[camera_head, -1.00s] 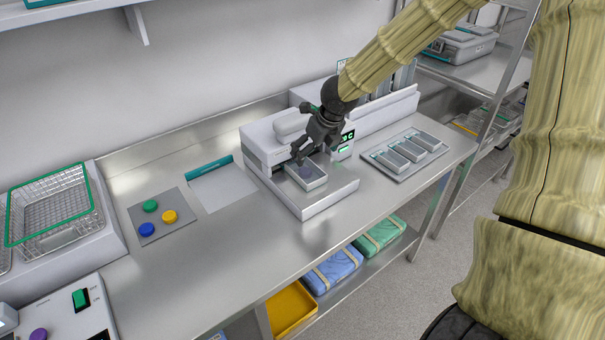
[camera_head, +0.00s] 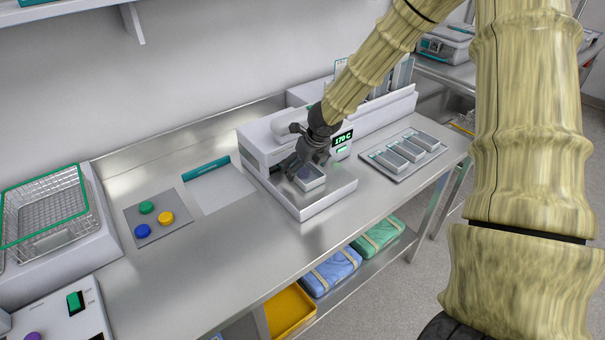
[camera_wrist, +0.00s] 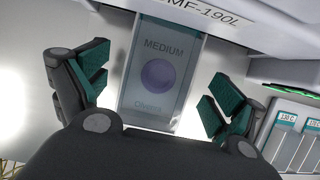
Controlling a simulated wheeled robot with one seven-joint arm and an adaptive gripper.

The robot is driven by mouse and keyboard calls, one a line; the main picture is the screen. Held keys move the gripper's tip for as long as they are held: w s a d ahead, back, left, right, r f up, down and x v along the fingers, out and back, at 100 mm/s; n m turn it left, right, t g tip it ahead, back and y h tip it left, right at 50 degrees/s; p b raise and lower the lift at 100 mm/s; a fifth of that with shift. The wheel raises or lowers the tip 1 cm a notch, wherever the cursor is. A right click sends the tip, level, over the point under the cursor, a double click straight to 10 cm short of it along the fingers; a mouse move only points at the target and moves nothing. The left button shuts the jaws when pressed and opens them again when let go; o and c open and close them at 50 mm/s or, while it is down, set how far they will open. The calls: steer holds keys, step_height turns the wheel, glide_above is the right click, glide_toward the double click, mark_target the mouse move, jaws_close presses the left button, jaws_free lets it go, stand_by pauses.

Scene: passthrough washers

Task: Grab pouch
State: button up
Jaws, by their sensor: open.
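The pouch (camera_wrist: 160,76) is a flat grey rectangle marked MEDIUM with a purple disc, seen in the wrist view between my fingers. In the head view the pouch (camera_head: 310,181) lies on the front tray of the white sealing machine (camera_head: 325,197). My gripper (camera_head: 302,168) is just above it, at the machine's front. In the wrist view my gripper (camera_wrist: 157,82) is open, with one green-padded finger on each side of the pouch and gaps between. The fingers partly hide the pouch in the head view.
The machine's display (camera_head: 343,138) reads 170 C. A grey plate with several grey blocks (camera_head: 405,151) lies to the right. A pad with coloured buttons (camera_head: 158,218) and a wire basket (camera_head: 45,215) are to the left.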

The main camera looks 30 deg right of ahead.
steer(key=shift+w+f, duration=0.2)
steer(key=shift+f, duration=0.35)
steer(key=c, duration=1.1)
steer(key=shift+o, duration=0.2)
steer(key=shift+r, duration=0.1)
